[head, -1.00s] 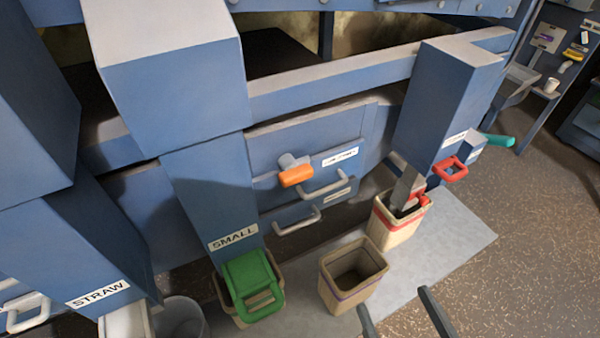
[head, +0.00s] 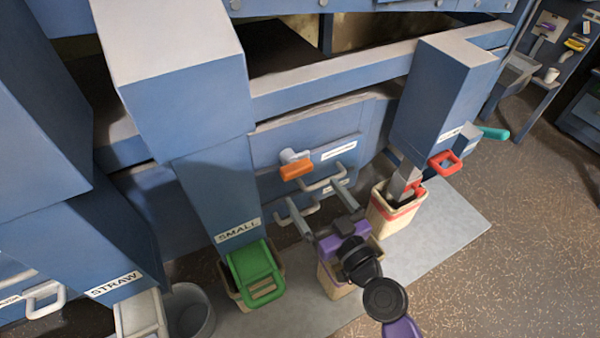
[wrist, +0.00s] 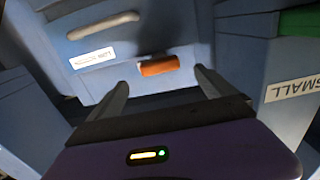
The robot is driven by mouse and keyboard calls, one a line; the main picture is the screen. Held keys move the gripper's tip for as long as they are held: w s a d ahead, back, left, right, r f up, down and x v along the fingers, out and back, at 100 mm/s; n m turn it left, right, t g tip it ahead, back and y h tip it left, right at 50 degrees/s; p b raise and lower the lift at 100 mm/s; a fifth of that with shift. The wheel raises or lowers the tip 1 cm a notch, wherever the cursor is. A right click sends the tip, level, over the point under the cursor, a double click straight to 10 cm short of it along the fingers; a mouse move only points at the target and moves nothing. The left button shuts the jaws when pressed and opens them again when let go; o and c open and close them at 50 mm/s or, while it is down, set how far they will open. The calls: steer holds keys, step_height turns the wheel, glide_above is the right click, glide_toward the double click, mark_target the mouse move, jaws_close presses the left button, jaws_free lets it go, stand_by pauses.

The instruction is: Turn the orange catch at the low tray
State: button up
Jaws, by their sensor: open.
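The orange catch (head: 297,171) sits on a grey round mount on the blue panel, left of a white label, in the head view. In the wrist view the orange catch (wrist: 159,66) lies ahead, between the lines of the two fingers. My gripper (head: 322,198) is open and empty, below and slightly right of the catch, in front of the tray handles. In the wrist view my gripper (wrist: 161,82) has its fingers spread, apart from the catch.
A green flap (head: 254,273) hangs below the SMALL chute at left. A bin with a red band (head: 395,212) stands at right under a chute with a red handle (head: 445,163). Another bin (head: 335,278) stands beneath my arm. Open floor lies at right.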

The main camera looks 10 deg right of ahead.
mark_target(299, 174)
steer(key=shift+p+x, duration=0.7)
steer(key=shift+x, duration=3.2)
steer(key=c, duration=1.4)
